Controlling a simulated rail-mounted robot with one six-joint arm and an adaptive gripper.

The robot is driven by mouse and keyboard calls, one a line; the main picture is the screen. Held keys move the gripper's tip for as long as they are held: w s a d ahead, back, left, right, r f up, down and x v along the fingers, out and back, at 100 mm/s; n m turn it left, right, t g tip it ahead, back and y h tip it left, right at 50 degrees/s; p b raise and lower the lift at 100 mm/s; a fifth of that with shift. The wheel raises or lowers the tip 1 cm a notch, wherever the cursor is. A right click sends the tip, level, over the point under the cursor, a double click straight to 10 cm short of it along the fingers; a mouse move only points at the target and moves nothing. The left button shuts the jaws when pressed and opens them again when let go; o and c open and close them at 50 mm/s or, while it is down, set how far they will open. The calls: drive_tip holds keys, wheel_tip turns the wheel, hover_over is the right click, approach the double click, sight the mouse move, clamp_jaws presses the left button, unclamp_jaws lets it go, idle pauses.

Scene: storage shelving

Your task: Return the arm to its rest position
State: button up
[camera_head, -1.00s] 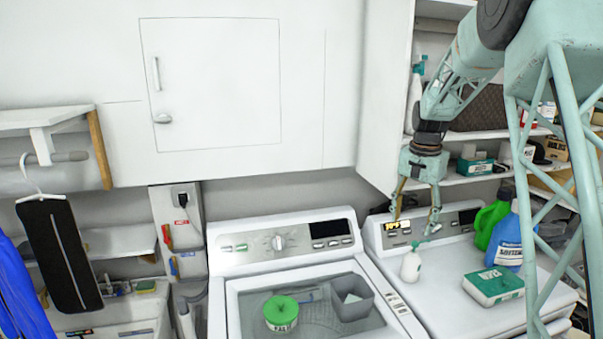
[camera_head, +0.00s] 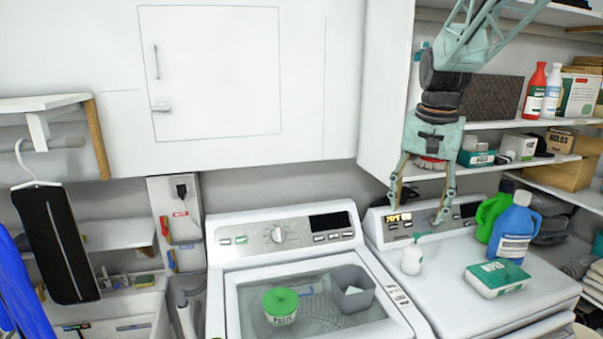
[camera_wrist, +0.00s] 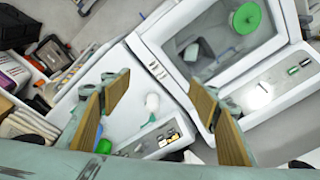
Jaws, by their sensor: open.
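My gripper (camera_head: 417,208) hangs pointing down above the back of the right-hand machine (camera_head: 450,262). Its two fingers are spread apart with nothing between them. In the wrist view my gripper (camera_wrist: 160,105) also shows open and empty, with wooden-looking finger pads. A small white bottle (camera_head: 412,258) stands on the right-hand machine below my gripper and apart from it. It also shows in the wrist view between the fingers (camera_wrist: 152,103), farther down.
A green-and-white box (camera_head: 497,278), a blue jug (camera_head: 515,232) and a green jug (camera_head: 491,215) stand on the right-hand machine. The left washer (camera_head: 290,262) holds a green-lidded tub (camera_head: 281,305) and a grey bin (camera_head: 352,288). Shelves (camera_head: 530,125) with bottles and boxes stand right of my arm.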

drive_tip(key=s+a+r+n+t+b, duration=0.1)
drive_tip(key=s+a+n+b, duration=0.15)
drive_tip(key=s, duration=0.85)
drive_tip(key=s+a+r+n+b, duration=0.1)
drive_tip(key=s+a+b, duration=0.15)
drive_tip(key=s, duration=0.85)
drive_tip(key=s+a+f+n+b, duration=0.1)
drive_tip(key=s+f, duration=0.2)
drive_tip(key=s, duration=0.4)
drive_tip(key=s+a+f+n+b, duration=0.1)
drive_tip(key=s+f+b, duration=0.1)
drive_tip(key=s, duration=0.5)
drive_tip(key=s+a+f+n+t+b, duration=0.1)
drive_tip(key=s+f, duration=0.3)
drive_tip(key=s, duration=0.3)
drive_tip(key=shift+s+a, duration=0.15)
drive_tip(key=shift+s, duration=0.15)
